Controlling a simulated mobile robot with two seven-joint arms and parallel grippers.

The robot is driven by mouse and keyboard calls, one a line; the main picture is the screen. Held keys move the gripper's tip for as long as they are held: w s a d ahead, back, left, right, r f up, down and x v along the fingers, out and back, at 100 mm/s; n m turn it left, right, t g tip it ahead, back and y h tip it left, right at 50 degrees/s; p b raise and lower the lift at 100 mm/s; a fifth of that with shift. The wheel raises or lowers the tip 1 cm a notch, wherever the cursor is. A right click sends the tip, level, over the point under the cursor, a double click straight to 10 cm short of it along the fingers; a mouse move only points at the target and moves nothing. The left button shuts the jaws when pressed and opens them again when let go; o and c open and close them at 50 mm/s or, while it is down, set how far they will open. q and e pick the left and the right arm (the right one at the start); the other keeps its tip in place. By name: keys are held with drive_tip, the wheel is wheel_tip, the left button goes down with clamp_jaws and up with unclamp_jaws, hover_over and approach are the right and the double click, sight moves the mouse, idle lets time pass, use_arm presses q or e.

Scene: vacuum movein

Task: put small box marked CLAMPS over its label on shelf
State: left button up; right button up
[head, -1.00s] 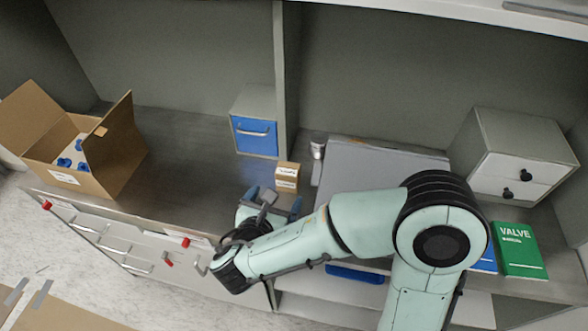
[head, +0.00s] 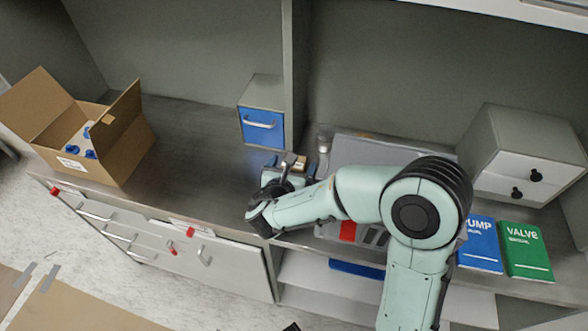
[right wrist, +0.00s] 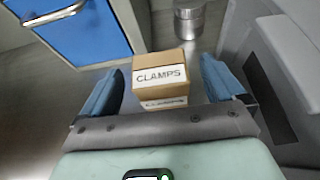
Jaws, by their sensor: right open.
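My right gripper (right wrist: 163,86) is open, with one blue finger on each side of the box and gaps between. In the head view my right gripper (head: 290,166) hides most of the box (head: 300,162). I cannot make out a separate shelf label. My left gripper is out of view.
A blue-fronted drawer box (head: 263,128) stands left of the upright divider (head: 295,70). A metal cylinder (right wrist: 188,22) stands behind the box. A grey case (head: 375,150) lies to the right. An open carton (head: 125,145) is at left; the counter between is clear.

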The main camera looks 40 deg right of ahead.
drive_tip(key=shift+x, duration=1.05)
drive_tip(key=c, duration=1.3)
drive_tip(key=shift+r, duration=0.15)
use_arm(q)
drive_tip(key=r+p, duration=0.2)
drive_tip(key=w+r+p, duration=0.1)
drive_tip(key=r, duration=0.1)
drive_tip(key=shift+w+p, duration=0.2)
drive_tip(key=shift+p, duration=0.2)
use_arm(e)
wheel_tip(320, 180, up, 20)
drive_tip(key=shift+f, duration=0.1)
